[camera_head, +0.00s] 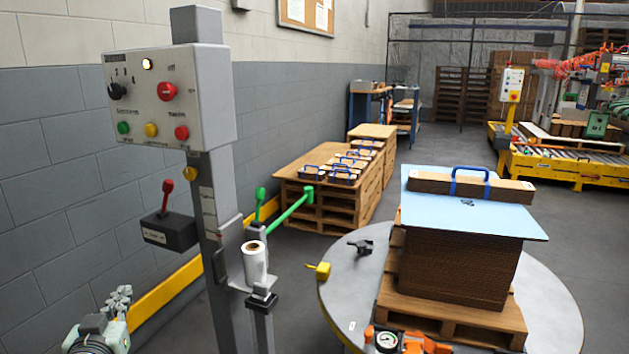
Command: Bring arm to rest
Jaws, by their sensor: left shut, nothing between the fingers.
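My left gripper (117,303) is at the bottom left corner of the head view, in front of the grey block wall. It is shut and nothing shows between its fingers. It is apart from the grey control post (213,215) to its right. My right gripper is out of view. The control box (165,100) on the post carries a lit lamp, a black knob, a red knob and several coloured buttons. A red-handled lever (168,225) stands on a black box lower on the post.
A round turntable (345,285) bears a pallet (445,318) with stacked cardboard, a blue sheet (490,218) and a blue-handled strip on top. A green bar (288,215) juts from the post. Pallets with strapped pieces (365,202) stand behind. A yellow conveyor (560,165) is at right.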

